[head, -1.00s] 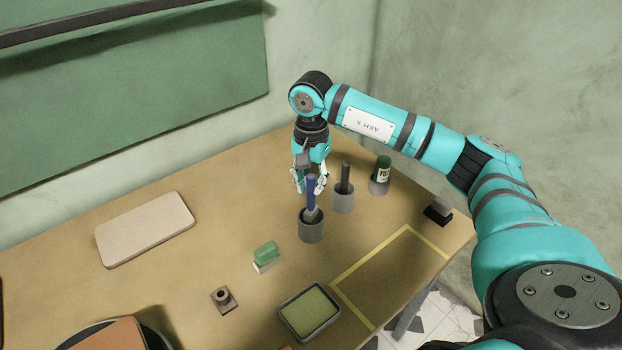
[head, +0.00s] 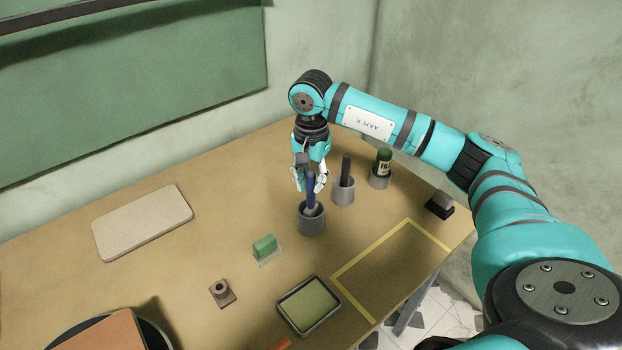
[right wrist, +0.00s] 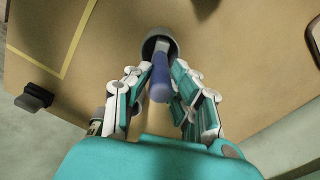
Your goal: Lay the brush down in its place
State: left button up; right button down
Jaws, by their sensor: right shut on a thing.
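The brush (head: 310,184) has a blue handle and stands in a grey cup (head: 312,222), its lower end hidden inside. My right gripper (head: 309,182) reaches down from above and is shut on the brush just over the cup's rim. In the right wrist view the blue handle (right wrist: 160,79) lies between the two fingers, with the cup (right wrist: 161,38) beyond it. A yellow-taped rectangle (head: 377,247) is marked on the table to the right; nothing lies inside it. My left gripper is not in view.
Another cup (head: 343,193) with a dark stick and a green-capped bottle (head: 384,162) stand just right. A green block (head: 264,244), a small brown holder (head: 221,292) and a tray with a green pad (head: 309,305) lie in front. A pale board (head: 143,222) lies left.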

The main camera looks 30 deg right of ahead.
jog(key=shift+f, duration=0.25)
jog(key=c, duration=1.1)
grip_release()
notch_tip(320, 180, up, 12)
jog(key=shift+r, duration=0.1)
